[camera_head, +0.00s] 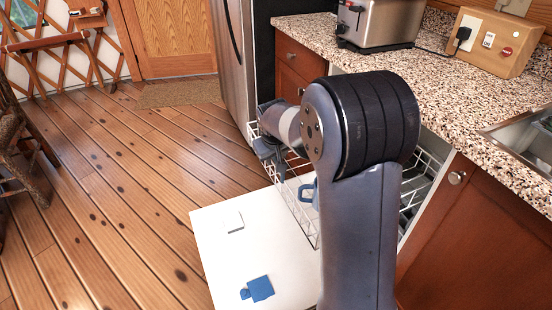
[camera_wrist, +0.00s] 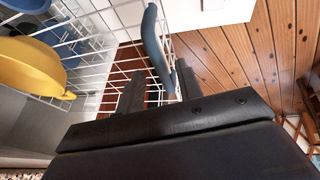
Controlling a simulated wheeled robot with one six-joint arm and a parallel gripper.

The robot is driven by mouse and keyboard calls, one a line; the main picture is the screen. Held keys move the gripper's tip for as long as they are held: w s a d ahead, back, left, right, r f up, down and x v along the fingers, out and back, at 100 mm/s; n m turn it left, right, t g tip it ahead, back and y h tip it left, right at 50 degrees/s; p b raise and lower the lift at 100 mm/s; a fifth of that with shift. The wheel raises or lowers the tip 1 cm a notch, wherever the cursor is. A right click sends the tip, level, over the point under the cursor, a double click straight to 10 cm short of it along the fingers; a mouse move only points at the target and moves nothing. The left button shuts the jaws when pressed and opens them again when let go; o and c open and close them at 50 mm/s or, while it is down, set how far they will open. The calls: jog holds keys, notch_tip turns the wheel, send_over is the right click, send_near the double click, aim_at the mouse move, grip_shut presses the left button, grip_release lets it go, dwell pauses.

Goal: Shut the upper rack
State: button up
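The white wire rack (camera_head: 306,222) is pulled out of the dishwasher above its lowered white door (camera_head: 250,235). Its wire grid also shows in the wrist view (camera_wrist: 98,48). A blue-grey curved bar (camera_wrist: 153,45), which looks like the rack's handle, runs along its front. My gripper (camera_head: 270,155) is at the rack's front edge. In the wrist view my gripper (camera_wrist: 160,90) has its dark fingers apart, with the bar's near end between them. I see gaps beside the bar. My arm hides much of the rack in the head view.
A yellow dish (camera_wrist: 30,68) and blue dishes sit in the rack. A blue mug (camera_head: 308,192) shows beside my arm. The speckled counter (camera_head: 450,95) lies above on the right, the fridge (camera_head: 232,60) behind. The wooden floor (camera_head: 110,170) on the left is mostly clear.

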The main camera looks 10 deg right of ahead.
jog(key=shift+w+f, duration=0.15)
jog(key=shift+f, duration=0.15)
jog(key=shift+c, duration=0.2)
grip_shut()
